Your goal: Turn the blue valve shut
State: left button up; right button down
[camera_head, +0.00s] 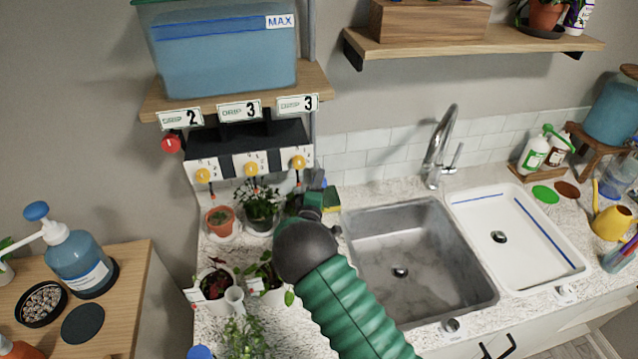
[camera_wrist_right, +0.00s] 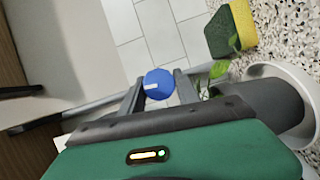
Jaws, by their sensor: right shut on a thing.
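The blue valve (camera_wrist_right: 158,84) shows in the right wrist view as a round blue knob with a small white mark. It sits between the two grey fingers of my right gripper (camera_head: 314,186), which is shut on it. In the head view, my right arm reaches from the lower right to beside the drip stand, and the gripper hides the knob there. My left gripper is in neither view.
A yellow-green sponge (camera_head: 331,200) lies close beside my right gripper. The drip stand has several yellow knobs (camera_head: 251,168) and a red knob (camera_head: 171,143). Potted plants (camera_head: 221,220) crowd the counter left of my arm. The grey sink (camera_head: 470,255) to the right is empty.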

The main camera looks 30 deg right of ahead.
jog(key=c, duration=1.1)
grip_release()
jog(key=shift+a+f, duration=0.15)
jog(key=shift+f, duration=0.1)
jog(key=shift+c, duration=0.2)
jog(key=shift+o, duration=1.1)
jog(key=shift+r, duration=0.1)
